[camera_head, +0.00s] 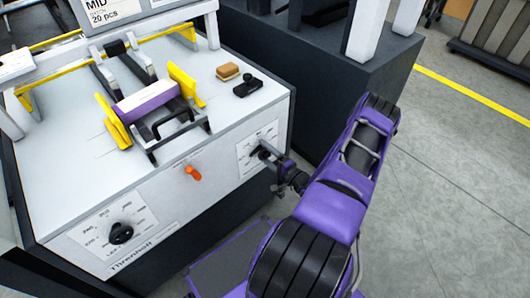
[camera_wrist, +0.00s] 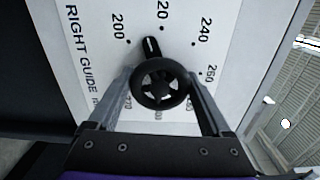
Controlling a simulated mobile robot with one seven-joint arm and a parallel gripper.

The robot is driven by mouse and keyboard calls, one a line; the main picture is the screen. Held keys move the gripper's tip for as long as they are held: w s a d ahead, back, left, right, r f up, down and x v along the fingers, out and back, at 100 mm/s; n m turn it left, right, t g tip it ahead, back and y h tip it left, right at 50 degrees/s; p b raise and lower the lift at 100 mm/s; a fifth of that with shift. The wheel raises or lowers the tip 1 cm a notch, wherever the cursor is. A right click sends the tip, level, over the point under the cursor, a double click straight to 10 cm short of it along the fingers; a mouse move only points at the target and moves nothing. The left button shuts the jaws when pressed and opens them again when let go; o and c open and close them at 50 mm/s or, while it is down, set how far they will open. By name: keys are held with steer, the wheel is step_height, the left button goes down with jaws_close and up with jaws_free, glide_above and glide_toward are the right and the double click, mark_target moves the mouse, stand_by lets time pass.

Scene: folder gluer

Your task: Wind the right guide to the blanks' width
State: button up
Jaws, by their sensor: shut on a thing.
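The right guide knob (camera_wrist: 160,85) is a black spoked handwheel on a white dial plate (camera_wrist: 88,20) marked "RIGHT GUIDE". Its pointer (camera_wrist: 150,45) stands between the 200 and 220 marks. My gripper (camera_wrist: 160,88) is shut on the knob, one finger on each side; the fingers hide part of the lower scale. In the head view the knob (camera_head: 260,153) is on the machine's front at right. The purple-and-white blanks (camera_head: 148,101) lie on the machine top between a yellow guide plate at left (camera_head: 114,124) and another at right (camera_head: 186,86).
The left knob (camera_head: 121,233) and an orange lever (camera_head: 193,174) are also on the front panel. A brown-and-yellow block (camera_head: 228,72) and a black device (camera_head: 247,84) rest on the top's right side. Open floor (camera_head: 450,180) lies right of my arm.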

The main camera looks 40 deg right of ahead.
steer(key=n, duration=0.5)
steer(key=shift+s+f, duration=0.1)
stand_by(0.6)
steer(key=o, duration=1.2)
steer(key=shift+c, duration=0.2)
steer(key=s+d, duration=0.1)
steer(key=s, duration=1.6)
steer(key=shift+s+d, duration=0.2)
